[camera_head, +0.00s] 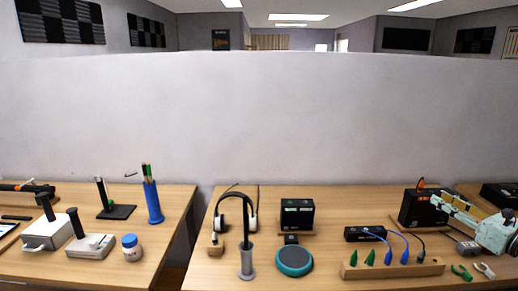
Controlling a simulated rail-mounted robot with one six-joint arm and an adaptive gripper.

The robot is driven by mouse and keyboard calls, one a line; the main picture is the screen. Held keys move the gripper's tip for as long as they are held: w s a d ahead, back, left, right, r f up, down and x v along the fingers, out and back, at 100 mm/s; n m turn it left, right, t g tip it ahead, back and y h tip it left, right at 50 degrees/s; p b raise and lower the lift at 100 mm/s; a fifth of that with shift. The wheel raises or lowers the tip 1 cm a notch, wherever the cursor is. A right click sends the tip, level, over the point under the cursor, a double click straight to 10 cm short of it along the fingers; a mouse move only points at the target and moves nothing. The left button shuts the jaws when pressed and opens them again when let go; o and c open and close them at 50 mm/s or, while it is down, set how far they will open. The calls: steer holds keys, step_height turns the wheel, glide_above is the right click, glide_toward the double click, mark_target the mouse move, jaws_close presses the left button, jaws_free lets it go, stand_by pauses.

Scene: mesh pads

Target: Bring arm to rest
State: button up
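A pale mint jointed part that looks like my arm (490,230) comes in at the right edge. It slants up and to the left over the right table, and its narrow end overlaps a black box (412,208) there. I cannot make out two fingertips, so whether my gripper is open or shut does not show. Nothing is clearly seen held. Whether the arm touches the box cannot be told.
The right table (340,275) bears headphones on a stand (246,262), a teal round pad (294,261), a wooden block with clips (393,268) and black boxes. The left table (180,205) bears a blue holder (153,203) and a jar (131,247). A pale partition (260,120) stands behind.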

steer(key=w+a+r+n+g+y, duration=0.1)
steer(key=a+r+n+g+y, duration=0.3)
steer(key=a, duration=0.8)
steer(key=w+a+r+n+g+y, duration=0.15)
steer(key=a+r+n, duration=0.4)
steer(key=a, duration=0.75)
steer(key=s+a+r+n+g, duration=0.3)
steer(key=s+a, duration=0.2)
steer(key=a, duration=0.5)
steer(key=s+a+r+n+g, duration=0.3)
steer(key=s+a, duration=0.3)
steer(key=a, duration=0.4)
steer(key=s+a+r+n+g+h, duration=0.1)
steer(key=s+a+n+g+h, duration=0.1)
steer(key=s+a+n, duration=0.5)
steer(key=s+a+r+n+g+h, duration=0.15)
steer(key=s+a, duration=0.35)
steer(key=s, duration=0.6)
steer(key=s+d+n+h, duration=0.2)
steer(key=s+n+h, duration=0.1)
steer(key=s, duration=0.6)
steer(key=s+d+n+t+h, duration=0.1)
steer(key=s+d+n+h, duration=0.1)
steer(key=s+n, duration=0.4)
steer(key=shift+s+d+f+h, duration=0.3)
steer(key=shift+s+h, duration=0.2)
steer(key=shift+s, duration=1.35)
